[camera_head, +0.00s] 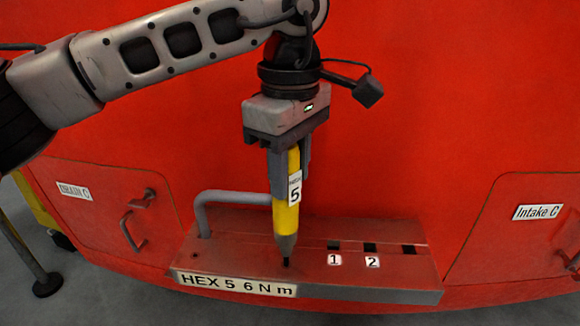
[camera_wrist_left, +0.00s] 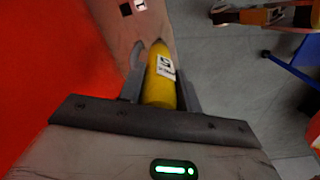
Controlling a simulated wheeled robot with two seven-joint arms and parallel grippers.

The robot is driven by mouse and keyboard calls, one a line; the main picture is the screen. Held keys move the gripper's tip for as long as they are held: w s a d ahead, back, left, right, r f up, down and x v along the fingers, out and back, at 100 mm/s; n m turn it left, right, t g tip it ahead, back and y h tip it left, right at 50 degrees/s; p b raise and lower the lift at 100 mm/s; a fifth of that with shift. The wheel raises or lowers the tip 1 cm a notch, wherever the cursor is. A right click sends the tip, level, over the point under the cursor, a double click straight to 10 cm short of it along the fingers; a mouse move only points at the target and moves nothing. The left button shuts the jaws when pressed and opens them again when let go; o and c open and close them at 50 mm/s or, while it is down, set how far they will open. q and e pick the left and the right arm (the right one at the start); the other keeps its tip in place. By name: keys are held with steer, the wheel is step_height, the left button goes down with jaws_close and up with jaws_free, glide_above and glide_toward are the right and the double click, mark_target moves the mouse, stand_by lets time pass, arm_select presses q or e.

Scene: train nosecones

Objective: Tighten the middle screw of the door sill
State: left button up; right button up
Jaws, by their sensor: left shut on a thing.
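My left gripper (camera_head: 289,178) is shut on a yellow screwdriver (camera_head: 286,216) labelled 5, held nearly upright with its tip down. The screwdriver also shows between the fingers in the left wrist view (camera_wrist_left: 161,88). Its dark tip is at or just above the top of the door sill (camera_head: 225,246), left of the label 1; I cannot tell whether it touches. The sill is a red step marked HEX 5 6 N m. Dark square openings lie right of the tip, one by label 1 (camera_head: 334,260) and one by label 2 (camera_head: 372,262). No screw head shows clearly; the spot under the tip is hidden.
A grey bar handle (camera_head: 232,197) rises from the sill's left part, close to the screwdriver. The red train wall (camera_head: 430,100) stands behind, with a Drain C hatch (camera_head: 95,215) at left and an Intake C hatch (camera_head: 520,235) at right. Grey floor lies at lower left.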

arm_select(q)
steer(key=shift+w+r+p, duration=0.1)
steer(key=shift+r+p, duration=0.35)
steer(key=shift+p, duration=0.05)
steer(key=shift+r+p, duration=1.7)
steer(key=shift+r, duration=0.6)
steer(key=shift+f, duration=0.15)
